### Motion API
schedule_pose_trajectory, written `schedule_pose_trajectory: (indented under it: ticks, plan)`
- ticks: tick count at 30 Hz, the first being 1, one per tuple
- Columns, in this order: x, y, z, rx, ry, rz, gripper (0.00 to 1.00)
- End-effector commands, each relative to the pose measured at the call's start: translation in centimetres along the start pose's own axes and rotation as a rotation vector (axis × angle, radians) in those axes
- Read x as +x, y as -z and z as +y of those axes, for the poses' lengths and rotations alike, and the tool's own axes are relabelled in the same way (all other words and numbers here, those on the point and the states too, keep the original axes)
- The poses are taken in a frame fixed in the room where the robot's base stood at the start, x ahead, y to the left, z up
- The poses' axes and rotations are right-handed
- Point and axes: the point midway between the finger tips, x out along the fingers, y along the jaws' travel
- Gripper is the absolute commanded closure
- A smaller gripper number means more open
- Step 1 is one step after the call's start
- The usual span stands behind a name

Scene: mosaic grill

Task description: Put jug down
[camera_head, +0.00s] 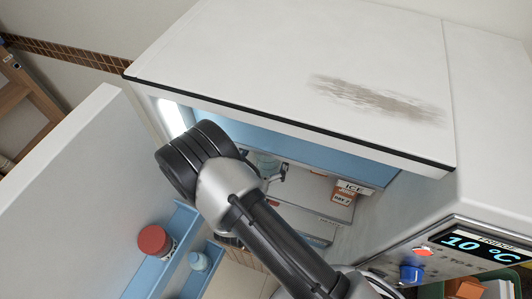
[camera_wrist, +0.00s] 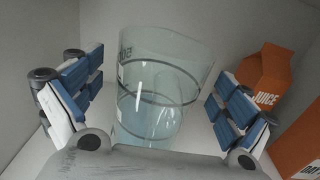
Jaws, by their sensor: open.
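The jug (camera_wrist: 160,90) is clear, bluish glass or plastic with dark bands. In the wrist view it stands on a pale shelf (camera_wrist: 205,137) between the two fingers of my gripper (camera_wrist: 158,100). The fingers are spread wide, with a gap showing on the right side of the jug. In the head view my arm reaches into the open fridge (camera_head: 300,60).
An orange juice carton (camera_wrist: 265,75) stands to the right of the jug, with another orange box (camera_wrist: 303,140) nearer. A carton marked ICE (camera_head: 346,190) is inside on the right. The open door (camera_head: 70,190) is left, holding a red-lidded jar (camera_head: 155,241).

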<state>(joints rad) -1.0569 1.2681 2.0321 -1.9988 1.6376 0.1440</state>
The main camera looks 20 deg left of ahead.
Motion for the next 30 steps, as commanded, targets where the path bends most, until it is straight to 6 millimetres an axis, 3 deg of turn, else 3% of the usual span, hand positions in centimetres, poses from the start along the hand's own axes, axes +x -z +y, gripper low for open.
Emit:
schedule_pose_trajectory:
  ticks: [9,21,30]
  plan:
    - [-0.4,-0.4,0.1,-0.001,-0.002,0.001,0.04]
    - [-8.6,-0.3,0.2,-0.001,-0.008,0.000,0.04]
    - [-11.9,-0.3,0.0,0.000,-0.001,0.000,0.04]
